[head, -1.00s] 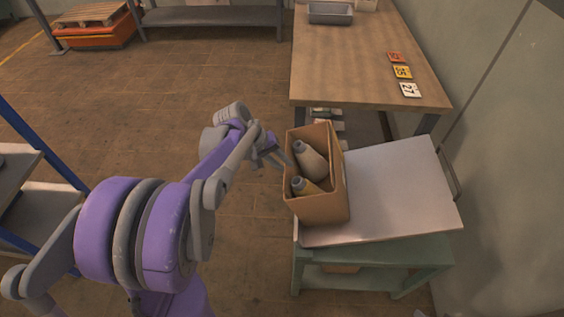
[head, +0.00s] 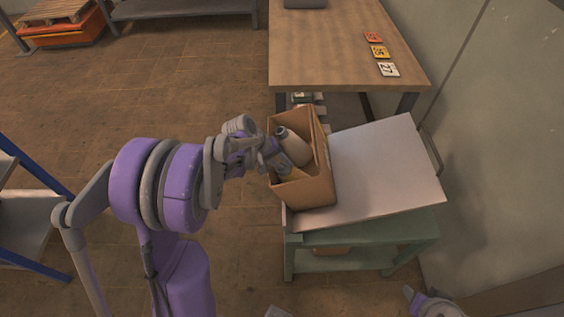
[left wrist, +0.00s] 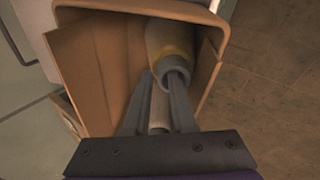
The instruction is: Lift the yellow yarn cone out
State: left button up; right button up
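An open cardboard box (head: 309,194) stands on the left end of a pale board; its wall also shows in the left wrist view (left wrist: 85,60). Inside, a beige-grey cone with a grey tip (head: 297,148) leans up. A second cone sits nearer me, mostly hidden by my left gripper (head: 274,160). In the left wrist view, my left gripper (left wrist: 160,76) has its fingers apart inside the box. A grey-tipped cone with a yellowish band (left wrist: 172,45) lies just beyond the fingertips; a paler one (left wrist: 159,108) shows between the fingers. I cannot tell whether either is touched. My right gripper (head: 412,294) is partly in view.
The pale board (head: 385,165) is bare and lies on a green bench (head: 365,240). A wooden table (head: 330,55) behind holds number cards (head: 389,69). A wall (head: 490,140) is on the right, blue-framed shelving (head: 30,225) on the left. The floor between is clear.

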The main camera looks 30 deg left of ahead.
pick_arm(q)
grip_shut()
jog(key=shift+r, duration=0.15)
dwell(1.2)
jog(key=shift+w+a+p+v, duration=0.15)
jog(key=shift+p+v, duration=0.45)
jog(key=shift+v, duration=0.8)
jog(key=shift+w+a+p+v, duration=0.15)
jog(key=shift+p+v, duration=0.4)
jog(key=shift+v, duration=0.9)
jog(key=shift+w+a+p+v, duration=0.15)
jog(key=shift+p+v, duration=0.45)
jog(key=shift+v, duration=0.8)
jog(key=w+p+v, duration=0.1)
jog(key=p+v, duration=0.2)
jog(key=v, duration=0.8)
jog(key=shift+a+r, duration=0.2)
jog(key=shift+a, duration=0.15)
pick_arm(e)
jog(key=w+r+t, duration=0.1)
jog(key=w+r, duration=0.3)
jog(key=r, duration=0.5)
jog(key=shift+w+r, duration=0.2)
